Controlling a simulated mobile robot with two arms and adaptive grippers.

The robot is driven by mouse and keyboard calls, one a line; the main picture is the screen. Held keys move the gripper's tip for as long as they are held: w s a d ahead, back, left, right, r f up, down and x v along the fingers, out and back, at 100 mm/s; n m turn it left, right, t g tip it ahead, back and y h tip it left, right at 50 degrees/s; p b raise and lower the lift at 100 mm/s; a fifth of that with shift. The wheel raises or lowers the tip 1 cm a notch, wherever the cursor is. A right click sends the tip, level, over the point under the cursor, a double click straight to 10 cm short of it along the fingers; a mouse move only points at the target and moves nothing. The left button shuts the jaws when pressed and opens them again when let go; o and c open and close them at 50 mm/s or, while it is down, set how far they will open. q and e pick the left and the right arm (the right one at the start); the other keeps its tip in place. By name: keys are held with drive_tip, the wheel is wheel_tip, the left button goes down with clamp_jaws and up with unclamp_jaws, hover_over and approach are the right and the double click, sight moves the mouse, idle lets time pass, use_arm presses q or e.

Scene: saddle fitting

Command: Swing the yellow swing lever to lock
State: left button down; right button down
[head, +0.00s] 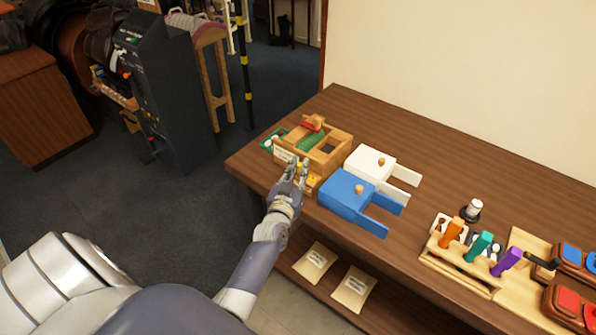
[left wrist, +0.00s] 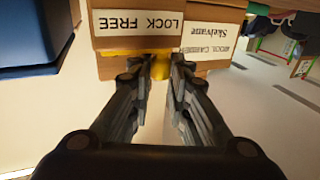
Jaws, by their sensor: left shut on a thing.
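The yellow swing lever (head: 313,182) is on the front of a wooden box fixture (head: 329,155) at the left end of the bench. In the left wrist view the lever (left wrist: 137,67) shows as a yellow piece under a label (left wrist: 137,22) with the words LOCK and FREE. My left gripper (head: 298,170) is at the front of the fixture, shut on the lever. Its fingertips (left wrist: 158,66) in the left wrist view cover part of the lever, so its exact angle is hard to tell. My right gripper is not in view.
A blue box (head: 343,195) and a white box (head: 368,160) with wooden knobs stand close to the right of the fixture. A rack of coloured-handled tools (head: 462,268) stands further right. The bench top (head: 440,150) behind them is clear.

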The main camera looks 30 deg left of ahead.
use_arm(q)
drive_tip(key=shift+w+a+r, duration=0.1)
drive_tip(key=shift+w+r, duration=0.05)
drive_tip(key=shift+r, duration=0.1)
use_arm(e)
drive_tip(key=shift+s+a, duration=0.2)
use_arm(q)
drive_tip(key=c, duration=1.7)
unclamp_jaws()
drive_tip(key=shift+o, duration=0.8)
drive_tip(key=shift+w+f, duration=0.2)
drive_tip(key=shift+f, duration=0.05)
drive_tip(key=shift+s, duration=0.25)
drive_tip(key=v, duration=1.1)
drive_tip(key=shift+s, duration=0.3)
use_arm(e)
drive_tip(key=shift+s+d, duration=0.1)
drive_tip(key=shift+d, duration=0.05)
